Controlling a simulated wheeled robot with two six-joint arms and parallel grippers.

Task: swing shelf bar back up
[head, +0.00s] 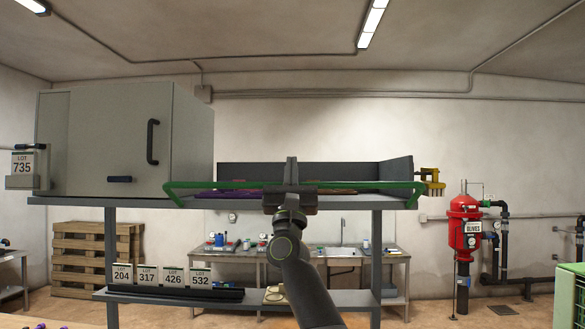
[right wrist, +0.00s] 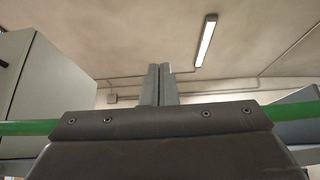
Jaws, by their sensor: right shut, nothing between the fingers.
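The shelf bar is a long green bar (head: 230,185) with bent ends, running across the front of the upper shelf. Its ends turn down toward the shelf edge at left and right. My right gripper (head: 291,160) is at the middle of the bar, shut and empty, with its fingers pointing up. Its body hides the bar's middle, so I cannot tell whether they touch. In the right wrist view the green bar (right wrist: 28,128) shows on both sides of the gripper body, and the closed fingers (right wrist: 158,68) stand upright beyond it. My left gripper is not in view.
Lot cards (head: 160,276) stand on the lower shelf.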

